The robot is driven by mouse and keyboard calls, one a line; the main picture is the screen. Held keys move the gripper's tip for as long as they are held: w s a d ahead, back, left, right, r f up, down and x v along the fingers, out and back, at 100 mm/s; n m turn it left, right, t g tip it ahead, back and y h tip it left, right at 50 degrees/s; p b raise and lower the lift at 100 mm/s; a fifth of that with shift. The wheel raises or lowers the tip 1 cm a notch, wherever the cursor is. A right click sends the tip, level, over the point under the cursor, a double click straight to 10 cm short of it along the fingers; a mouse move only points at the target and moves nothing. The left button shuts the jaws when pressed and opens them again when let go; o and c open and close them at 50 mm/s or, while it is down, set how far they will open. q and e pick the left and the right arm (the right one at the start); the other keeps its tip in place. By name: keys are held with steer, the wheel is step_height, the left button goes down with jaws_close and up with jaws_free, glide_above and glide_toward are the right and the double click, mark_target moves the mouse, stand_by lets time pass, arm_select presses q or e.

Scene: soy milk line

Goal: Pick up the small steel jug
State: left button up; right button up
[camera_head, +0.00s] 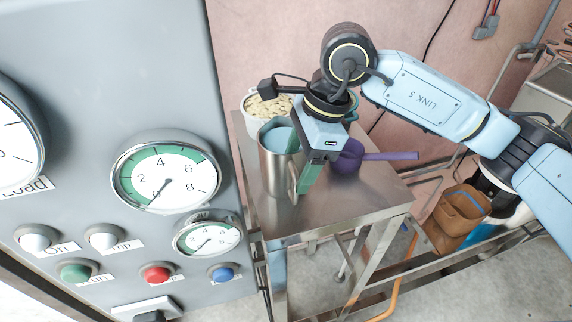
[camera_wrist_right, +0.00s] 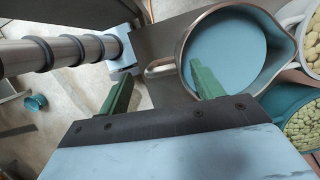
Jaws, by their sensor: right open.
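The small steel jug (camera_head: 275,172) stands upright on the steel table, pale blue inside its mouth. It also shows in the right wrist view (camera_wrist_right: 288,75), with its looped handle (camera_wrist_right: 158,69) towards the fingers. My right gripper (camera_head: 305,178) is open, with green fingers pointing down at the jug's near right side. In the right wrist view the handle appears between the two fingertips (camera_wrist_right: 160,80), and the right finger overlaps the jug's mouth. I cannot tell whether either finger touches the jug. My left gripper is not in view.
The steel table (camera_head: 370,196) also bears a white tub of pale beans (camera_head: 252,112), a purple scoop (camera_head: 390,156) and a teal bowl (camera_wrist_right: 275,103). A grey gauge panel (camera_head: 100,90) stands close on the left. A brown container (camera_head: 455,215) is lower right.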

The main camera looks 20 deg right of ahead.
mark_target(287, 168)
steer(key=shift+x, duration=1.8)
steer(key=shift+w, duration=0.1)
jaws_close()
